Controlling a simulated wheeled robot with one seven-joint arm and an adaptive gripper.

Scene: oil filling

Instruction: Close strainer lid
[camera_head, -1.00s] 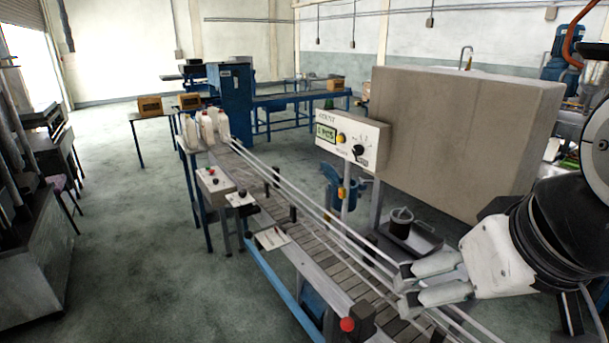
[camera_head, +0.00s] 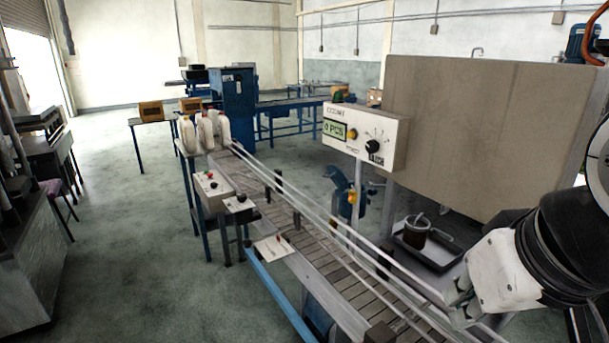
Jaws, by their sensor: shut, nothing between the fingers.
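My gripper (camera_head: 462,299) is at the lower right, by the right rail of the conveyor (camera_head: 330,255). Its fingers are foreshortened and shut, with nothing seen between them. I cannot make out a strainer lid for certain. A dark cup-like vessel (camera_head: 415,233) stands on a dark tray (camera_head: 440,262) behind the conveyor, with a light stick-like part at its top. I cannot tell whether it is the strainer. The gripper is apart from it, nearer to me and to the right.
A large grey-brown box-shaped tank (camera_head: 480,135) stands behind the tray. A control box (camera_head: 365,136) with a dial is left of it. White bottles (camera_head: 205,130) stand at the conveyor's far end. A push-button box (camera_head: 212,185) sits beside the belt. Open floor (camera_head: 120,260) lies to the left.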

